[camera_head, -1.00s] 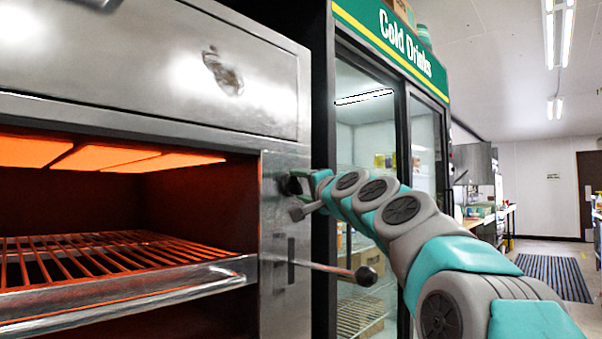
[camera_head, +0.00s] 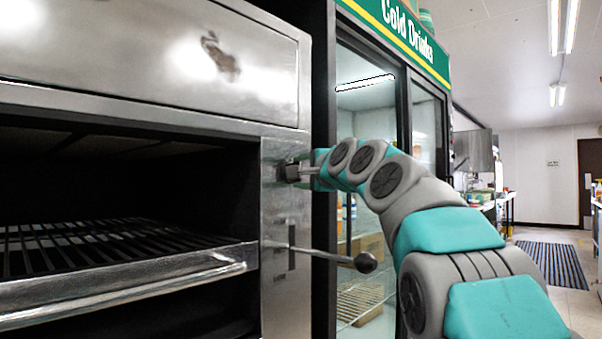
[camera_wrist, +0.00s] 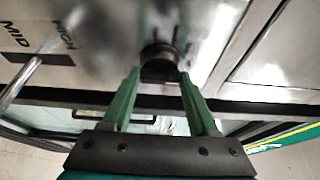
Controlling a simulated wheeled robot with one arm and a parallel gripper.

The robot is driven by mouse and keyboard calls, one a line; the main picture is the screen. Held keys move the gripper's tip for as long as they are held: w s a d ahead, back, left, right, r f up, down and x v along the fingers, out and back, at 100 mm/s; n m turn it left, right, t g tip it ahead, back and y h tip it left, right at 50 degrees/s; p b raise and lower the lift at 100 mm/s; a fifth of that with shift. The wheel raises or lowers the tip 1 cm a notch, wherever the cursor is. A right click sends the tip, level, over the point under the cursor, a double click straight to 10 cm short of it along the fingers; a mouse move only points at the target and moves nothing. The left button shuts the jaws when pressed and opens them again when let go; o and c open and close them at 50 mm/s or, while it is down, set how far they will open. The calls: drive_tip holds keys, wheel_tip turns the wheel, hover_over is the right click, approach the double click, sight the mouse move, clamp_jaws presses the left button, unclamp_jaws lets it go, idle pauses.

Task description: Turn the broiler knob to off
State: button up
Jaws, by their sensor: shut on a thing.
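The broiler (camera_head: 160,75) is a steel unit on the left in the head view. Its inside is dark, with no orange glow. The broiler knob (camera_wrist: 159,62) is a round black knob on the steel front panel in the wrist view. My gripper (camera_wrist: 158,78) is at the knob, its two green fingers on either side and shut on it. In the head view my gripper (camera_head: 300,171) is at the panel right of the broiler opening and mostly hides the knob. I cannot read any marking at the knob itself.
A lever with a black ball end (camera_head: 365,262) sticks out below my gripper. The wire rack (camera_head: 110,245) sits in the broiler opening. A glass-door drinks cooler (camera_head: 372,110) stands just right of the broiler. MID and HIGH labels (camera_wrist: 40,45) show on the panel.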

drive_tip(key=o, duration=1.4)
drive_tip(key=shift+s+d, duration=0.1)
drive_tip(key=b+v, duration=0.1)
drive_tip(key=v, duration=0.6)
drive_tip(key=shift+s+d+b, duration=0.1)
drive_tip(key=shift+s+b, duration=0.1)
drive_tip(key=shift+b, duration=0.1)
